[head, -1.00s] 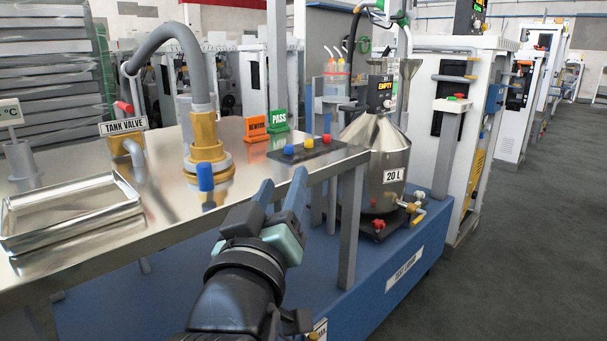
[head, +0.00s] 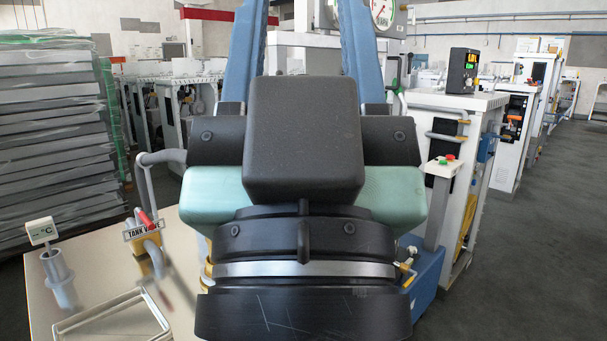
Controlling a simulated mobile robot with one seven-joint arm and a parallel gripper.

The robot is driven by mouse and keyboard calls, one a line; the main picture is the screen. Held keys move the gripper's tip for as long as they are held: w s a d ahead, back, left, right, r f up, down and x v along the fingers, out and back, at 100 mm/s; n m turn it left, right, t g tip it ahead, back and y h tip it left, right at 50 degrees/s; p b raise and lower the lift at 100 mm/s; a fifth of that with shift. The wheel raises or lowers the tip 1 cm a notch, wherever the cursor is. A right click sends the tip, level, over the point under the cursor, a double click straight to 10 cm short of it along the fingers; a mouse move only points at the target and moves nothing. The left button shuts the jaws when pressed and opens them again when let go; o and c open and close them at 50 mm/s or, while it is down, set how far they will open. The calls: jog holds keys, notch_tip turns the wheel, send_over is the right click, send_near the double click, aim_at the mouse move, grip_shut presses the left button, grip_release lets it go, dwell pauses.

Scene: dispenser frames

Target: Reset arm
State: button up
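My gripper (head: 303,25) is raised close to the head camera and fills the middle of the view. Its two blue fingers point up and stand well apart, and their tips run out of the top of the picture. I see nothing held between the visible parts of the fingers. The black and teal gripper body and wrist hide much of the bench and the dispenser behind them.
A metal bench (head: 105,270) at lower left carries the tank valve (head: 148,245), a °C display (head: 42,230) and a metal tray (head: 110,318). Stacked sheets (head: 55,130) stand at left. White machines (head: 475,150) stand at right beside clear floor (head: 530,270).

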notch_tip(320, 180, up, 19)
jog(key=p, duration=1.6)
jog(key=shift+p, duration=0.4)
